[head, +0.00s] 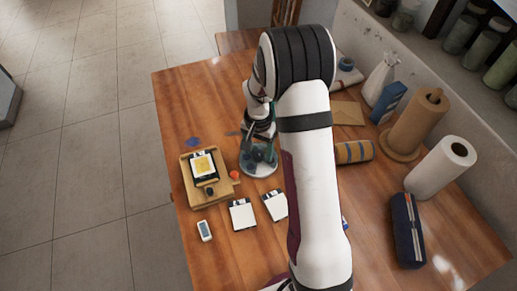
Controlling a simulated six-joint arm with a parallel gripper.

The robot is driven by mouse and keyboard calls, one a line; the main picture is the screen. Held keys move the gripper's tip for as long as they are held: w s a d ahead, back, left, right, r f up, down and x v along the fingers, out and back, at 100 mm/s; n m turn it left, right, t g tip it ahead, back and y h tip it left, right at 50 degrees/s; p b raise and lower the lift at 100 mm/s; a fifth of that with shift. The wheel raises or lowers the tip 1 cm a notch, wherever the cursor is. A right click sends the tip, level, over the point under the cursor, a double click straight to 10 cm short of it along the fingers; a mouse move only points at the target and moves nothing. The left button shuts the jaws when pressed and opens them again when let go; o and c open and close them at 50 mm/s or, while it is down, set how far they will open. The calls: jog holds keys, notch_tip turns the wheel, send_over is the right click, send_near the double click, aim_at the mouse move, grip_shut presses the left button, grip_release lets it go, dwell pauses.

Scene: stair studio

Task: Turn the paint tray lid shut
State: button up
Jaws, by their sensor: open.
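No thing can be named the paint tray for sure; its lid cannot be told apart at this size. A round grey dish-like thing with a pale rim (262,172) stands right of that board. My gripper (259,153) is over this round thing, pointing down, open. The fingers are small and dark against it, so I cannot tell whether they touch it. My arm hides part of the table to the right.
A small red ball (234,175) lies between board and dish. Two white-and-dark cards (242,214) (275,206) and a small white device (204,231) lie nearer.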

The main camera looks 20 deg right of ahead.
aim_at(258, 154)
jog(key=shift+r, duration=0.1)
notch_tip(258, 154, up, 16)
jog(key=shift+s, duration=0.1)
dwell(0.4)
jog(key=s+a+n, duration=0.1)
jog(key=s+a, duration=0.2)
jog(key=s, duration=0.6)
jog(key=s+a+r+n+y, duration=0.1)
jog(key=s+a, duration=0.2)
jog(key=s, duration=0.6)
jog(key=s+a+r+n, duration=0.1)
jog(key=s+a, duration=0.3)
jog(key=s, duration=0.5)
jog(key=shift+r+y, duration=0.15)
jog(key=shift+y, duration=0.25)
